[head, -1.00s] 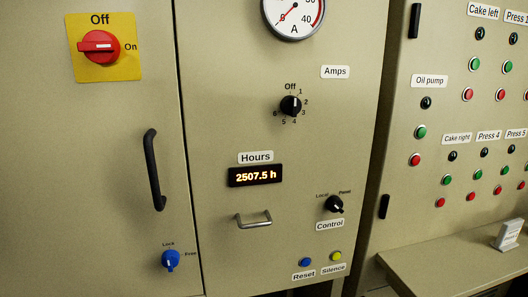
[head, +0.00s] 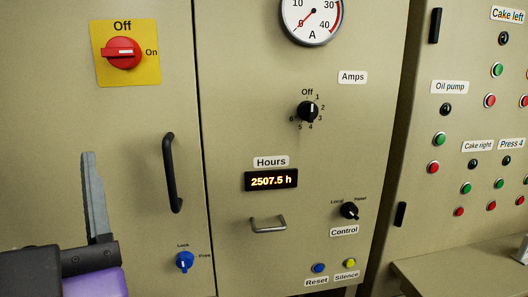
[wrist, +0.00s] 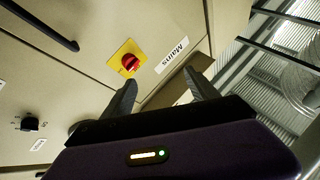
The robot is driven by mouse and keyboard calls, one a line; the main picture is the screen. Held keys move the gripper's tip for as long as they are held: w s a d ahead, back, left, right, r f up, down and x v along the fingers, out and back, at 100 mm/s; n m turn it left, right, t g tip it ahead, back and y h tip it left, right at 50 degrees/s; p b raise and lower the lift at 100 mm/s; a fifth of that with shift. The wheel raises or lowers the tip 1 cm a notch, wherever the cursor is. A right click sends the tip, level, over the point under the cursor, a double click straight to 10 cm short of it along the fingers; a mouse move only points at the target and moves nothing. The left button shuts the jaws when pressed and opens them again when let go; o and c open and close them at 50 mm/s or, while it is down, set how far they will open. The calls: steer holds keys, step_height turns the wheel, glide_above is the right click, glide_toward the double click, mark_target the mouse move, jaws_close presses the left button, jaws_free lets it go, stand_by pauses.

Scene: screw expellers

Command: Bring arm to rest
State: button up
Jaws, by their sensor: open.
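My gripper (wrist: 160,88) shows in the wrist view with its two dark fingers apart and nothing between them. In the head view one grey finger (head: 95,195) and part of my purple and black wrist stand at the lower left, in front of the left cabinet door. The red main switch (head: 123,53) on its yellow plate is above the finger and apart from it. Its handle lies level, pointing at Off's side opposite or along the "On" mark; I cannot tell which. It also shows in the wrist view (wrist: 129,62), beyond the fingers.
A black door handle (head: 172,172) and a blue lock knob (head: 184,261) are right of my finger. A metal handle (head: 268,225) juts from the middle cabinet. A ledge (head: 465,262) projects at the lower right. A barred, corrugated area (wrist: 275,70) lies right in the wrist view.

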steer(key=s+d+f+n+h, duration=0.3)
steer(key=d+f+h, duration=0.1)
steer(key=d+f, duration=2.05)
steer(key=s+d+f+m+g+h+p, duration=0.1)
steer(key=s+d+f+m+g+h, duration=0.3)
steer(key=s+d+f, duration=1.1)
steer(key=s+d+m+h, duration=0.2)
steer(key=s+m+h, duration=0.1)
steer(key=h, duration=0.3)
steer(key=shift+s+d+f+g+h, duration=0.25)
steer(key=shift+d+f+g+h, duration=0.05)
steer(key=shift+f+g+h, duration=0.1)
